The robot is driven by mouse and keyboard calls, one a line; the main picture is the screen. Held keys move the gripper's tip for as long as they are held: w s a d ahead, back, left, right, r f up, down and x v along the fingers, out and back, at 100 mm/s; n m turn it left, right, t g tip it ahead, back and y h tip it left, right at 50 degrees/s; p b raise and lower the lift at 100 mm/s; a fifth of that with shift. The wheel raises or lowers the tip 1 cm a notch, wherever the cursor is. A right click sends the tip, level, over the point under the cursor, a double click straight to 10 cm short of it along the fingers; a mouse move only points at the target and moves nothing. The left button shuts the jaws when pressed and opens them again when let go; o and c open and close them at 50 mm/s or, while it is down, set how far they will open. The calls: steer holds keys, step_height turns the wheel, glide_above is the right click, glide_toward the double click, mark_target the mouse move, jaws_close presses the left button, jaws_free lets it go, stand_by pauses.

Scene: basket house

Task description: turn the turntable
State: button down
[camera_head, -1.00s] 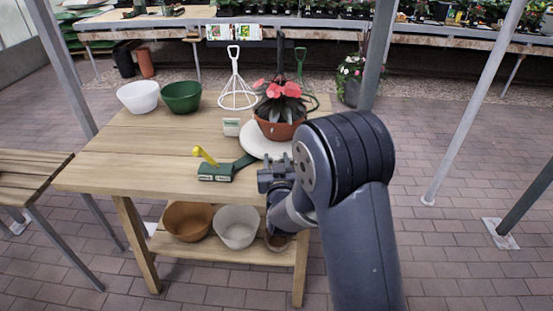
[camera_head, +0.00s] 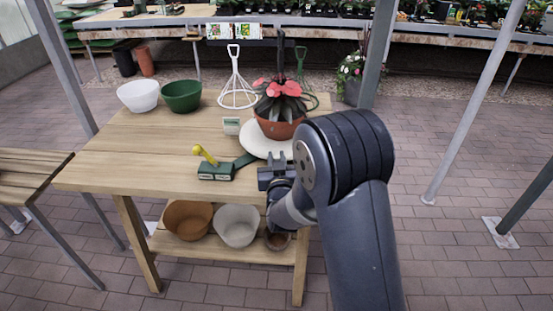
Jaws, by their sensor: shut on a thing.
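The turntable (camera_head: 252,140) is a round pale disc on the right part of the wooden table. A terracotta pot (camera_head: 279,129) with a dark-leaved plant and pink-red flowers stands on it. A green base with a yellow-knobbed lever (camera_head: 214,170) sits at the disc's front left, with a dark green strip running to the disc. My gripper (camera_head: 268,176) is at the near edge of the turntable, at the table's front edge. Its fingertips are small and partly hidden by my wrist, and what they hold is hard to see; it appears to be the turntable's edge.
A white bowl (camera_head: 138,96) and a green bowl (camera_head: 182,97) stand at the table's back left. A small sign (camera_head: 232,126) and a white wire stand (camera_head: 237,92) are near the disc. Several pots sit on the lower shelf (camera_head: 174,247). The table's left half (camera_head: 120,160) is clear.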

steer(key=shift+w+a+f+b, duration=0.1)
steer(key=shift+a+f+b, duration=0.05)
steer(key=shift+a+b, duration=0.8)
steer(key=shift+a, duration=0.15)
steer(key=c, duration=1.3)
jaws_free()
steer(key=shift+c, duration=0.2)
steer(key=shift+d, duration=0.1)
steer(key=s+d, duration=0.1)
steer(key=s, duration=0.9)
steer(key=shift+s+b, duration=0.35)
steer(key=shift+d, duration=0.1)
steer(key=shift+c, duration=0.3)
